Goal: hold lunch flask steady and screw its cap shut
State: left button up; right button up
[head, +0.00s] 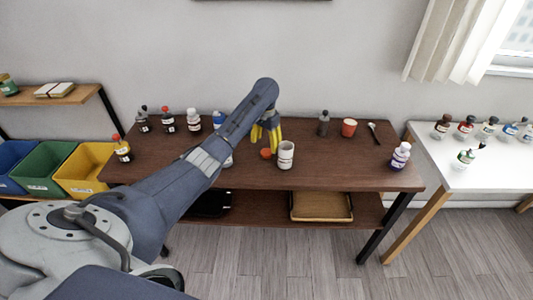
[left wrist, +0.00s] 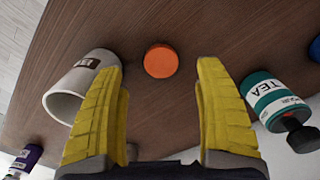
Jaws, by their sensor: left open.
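The lunch flask (head: 286,155) is a white open-topped cylinder with a dark label, upright on the dark wood table. It also shows at the left of the left wrist view (left wrist: 72,98). Its orange cap (head: 266,154) lies flat on the table just left of the flask, apart from it; the left wrist view shows the round cap (left wrist: 160,61) beyond and between the fingertips. My left gripper (head: 267,138) points down above the cap, its yellow fingers open and empty, also seen in the left wrist view (left wrist: 162,75). My right gripper is out of sight.
A teal bottle labelled TEA (left wrist: 270,97) stands on the cap's other side, partly hidden by my arm in the head view. A dark bottle (head: 323,124), red cup (head: 349,128) and purple-and-white bottle (head: 400,156) stand rightward.

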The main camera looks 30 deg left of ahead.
aim_at(266, 152)
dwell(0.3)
pick_arm(q)
jog(key=shift+w+f, duration=0.15)
jog(key=shift+f, duration=2.5)
jog(key=shift+a, duration=0.1)
jog(key=c, duration=1)
